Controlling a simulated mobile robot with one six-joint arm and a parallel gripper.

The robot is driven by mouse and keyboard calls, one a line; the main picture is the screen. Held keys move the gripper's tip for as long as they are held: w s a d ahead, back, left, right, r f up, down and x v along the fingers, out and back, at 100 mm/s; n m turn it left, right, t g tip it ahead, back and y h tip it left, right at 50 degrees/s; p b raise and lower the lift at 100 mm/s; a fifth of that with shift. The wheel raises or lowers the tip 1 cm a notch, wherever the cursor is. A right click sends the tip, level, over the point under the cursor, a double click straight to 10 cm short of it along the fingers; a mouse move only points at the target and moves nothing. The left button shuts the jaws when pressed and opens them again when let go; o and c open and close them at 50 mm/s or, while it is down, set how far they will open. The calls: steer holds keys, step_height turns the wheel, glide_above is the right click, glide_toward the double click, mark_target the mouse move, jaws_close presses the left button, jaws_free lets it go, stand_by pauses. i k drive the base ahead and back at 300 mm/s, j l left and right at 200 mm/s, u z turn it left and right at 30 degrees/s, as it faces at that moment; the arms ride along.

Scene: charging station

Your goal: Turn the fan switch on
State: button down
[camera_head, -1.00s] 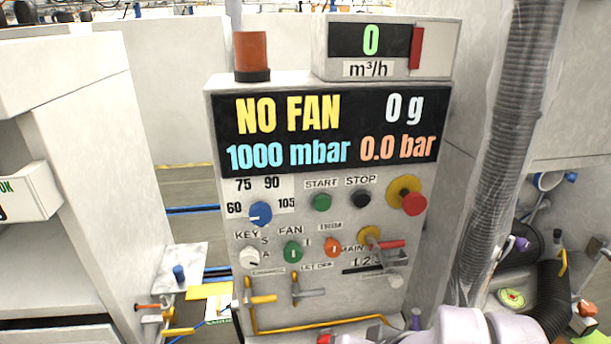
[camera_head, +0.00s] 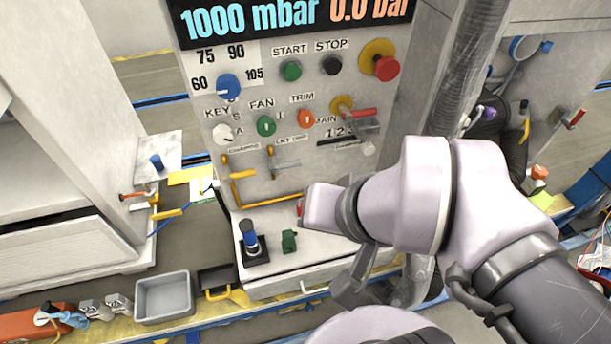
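The fan switch (camera_head: 266,126) is a green round knob under the FAN label on the grey control panel (camera_head: 225,178), with a pale upright mark at its middle. My lavender-and-black arm reaches in from the lower right, its wrist in front of the panel's lower right. A grey angular part below the wrist looks like part of my gripper (camera_head: 350,288); its fingers cannot be made out clearly. It is below and right of the fan switch, well apart from it.
A blue knob (camera_head: 228,87), white key switch (camera_head: 224,134), orange trim knob (camera_head: 306,119) and red stop button (camera_head: 386,68) surround the switch. Yellow and grey levers stick out below. A blue-topped joystick (camera_head: 249,236) stands on the ledge. The space directly before the switch is clear.

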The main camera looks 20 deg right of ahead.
mark_target(266, 126)
steer(key=k+j, duration=0.1)
steer(key=j, duration=0.35)
steer(key=k+j, duration=0.15)
steer(key=j, duration=0.35)
steer(key=k+j, duration=0.1)
steer(key=j, duration=0.35)
steer(key=j+z, duration=0.05)
